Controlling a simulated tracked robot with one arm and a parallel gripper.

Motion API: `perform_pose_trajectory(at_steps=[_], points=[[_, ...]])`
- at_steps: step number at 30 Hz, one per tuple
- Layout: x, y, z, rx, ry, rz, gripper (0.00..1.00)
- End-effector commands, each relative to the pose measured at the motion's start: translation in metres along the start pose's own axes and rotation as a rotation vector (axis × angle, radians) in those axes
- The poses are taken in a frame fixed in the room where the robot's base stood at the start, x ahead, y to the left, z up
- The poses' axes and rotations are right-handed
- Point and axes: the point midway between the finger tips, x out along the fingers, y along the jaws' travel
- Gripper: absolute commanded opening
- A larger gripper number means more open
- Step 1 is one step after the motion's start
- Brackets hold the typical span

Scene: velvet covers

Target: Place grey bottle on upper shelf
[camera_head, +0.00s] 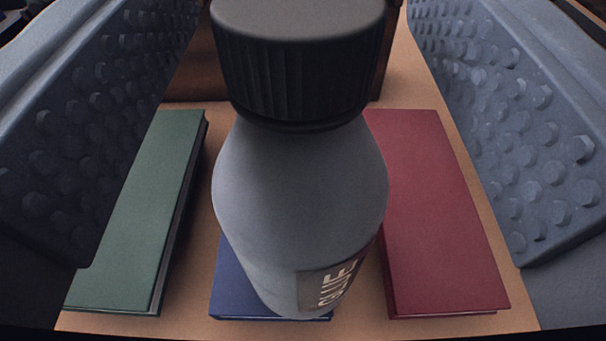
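The grey bottle (300,200) with a ribbed black cap (300,70) stands close in front of the camera, in the middle of the view. Part of a dark label with pale letters shows low on its right side. The bottle hides most of a blue book (232,292) and appears to stand on or just in front of it. My gripper (300,150) is open, with one studded grey finger on each side of the bottle. Clear gaps show between the fingers and the bottle. No upper shelf can be made out.
A green book (140,215) lies left of the bottle, and a red book (437,215) lies right of it. All rest on a tan wooden surface (360,310). A dark brown wooden object (195,60) stands behind the bottle, partly hidden.

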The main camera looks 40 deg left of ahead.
Motion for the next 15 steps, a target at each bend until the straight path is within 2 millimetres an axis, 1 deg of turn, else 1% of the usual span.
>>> perform_pose_trajectory(at_steps=[1, 2, 3, 5, 6, 7, 15], points=[[-0.0001, 0.0000, 0.0000, 0.000, 0.000, 0.000, 0.49], [-0.0001, 0.0000, -0.0001, 0.000, 0.000, 0.000, 0.41], [-0.0001, 0.0001, 0.0000, 0.000, 0.000, 0.000, 0.30], [-0.0001, 0.0001, -0.0001, 0.000, 0.000, 0.000, 0.13], [-0.0001, 0.0000, 0.0000, 0.000, 0.000, 0.000, 0.02], [-0.0001, 0.0000, 0.0001, 0.000, 0.000, 0.000, 0.00], [-0.0001, 0.0001, -0.0002, 0.000, 0.000, 0.000, 0.00]])
